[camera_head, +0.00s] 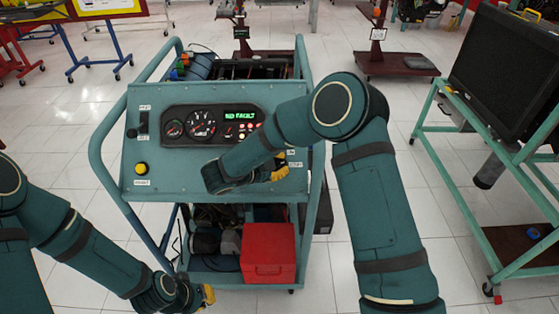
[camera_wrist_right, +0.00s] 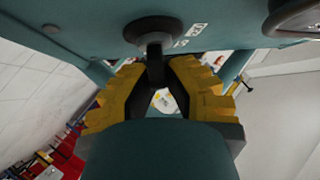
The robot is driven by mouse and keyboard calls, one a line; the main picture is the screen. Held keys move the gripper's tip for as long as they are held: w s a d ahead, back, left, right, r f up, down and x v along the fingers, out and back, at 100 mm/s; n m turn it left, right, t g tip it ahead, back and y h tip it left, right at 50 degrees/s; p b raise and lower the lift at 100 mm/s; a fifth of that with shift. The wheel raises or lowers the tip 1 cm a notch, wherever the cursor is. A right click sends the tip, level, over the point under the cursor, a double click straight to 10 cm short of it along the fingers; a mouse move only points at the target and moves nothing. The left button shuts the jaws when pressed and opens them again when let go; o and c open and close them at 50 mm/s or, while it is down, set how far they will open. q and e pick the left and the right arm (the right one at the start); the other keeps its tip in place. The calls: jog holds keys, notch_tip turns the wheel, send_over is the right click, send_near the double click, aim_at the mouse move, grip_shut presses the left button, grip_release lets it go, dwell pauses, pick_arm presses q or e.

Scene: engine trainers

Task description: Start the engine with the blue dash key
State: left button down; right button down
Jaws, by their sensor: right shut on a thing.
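The teal engine trainer has a dash panel (camera_head: 140,180) with gauges and a green display (camera_head: 240,115) reading NO FAULT. My right gripper (camera_head: 280,172) is at the panel's right side. In the right wrist view its yellow fingers (camera_wrist_right: 157,85) are shut on a dark stem, the dash key (camera_wrist_right: 155,65). The key stands out from a round dark switch base (camera_wrist_right: 152,32) on the panel; its blue colour does not show. In the head view my right arm hides the key. My left gripper (camera_head: 207,297) is low at the left, before the trainer's lower shelf; its opening is unclear.
A yellow button (camera_head: 141,168) and a black lever (camera_head: 142,122) are on the panel's left. A red box (camera_head: 268,253) sits on the lower shelf. A teal stand with a black screen (camera_head: 510,65) is at the right. Tiled floor between is clear.

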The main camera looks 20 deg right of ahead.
jog(key=shift+d+m+g, duration=0.1)
jog(key=shift+m+g, duration=0.3)
jog(key=shift+m, duration=0.1)
jog(key=c, duration=1)
grip_release()
jog(key=v, duration=1.2)
jog(key=shift+r, duration=0.1)
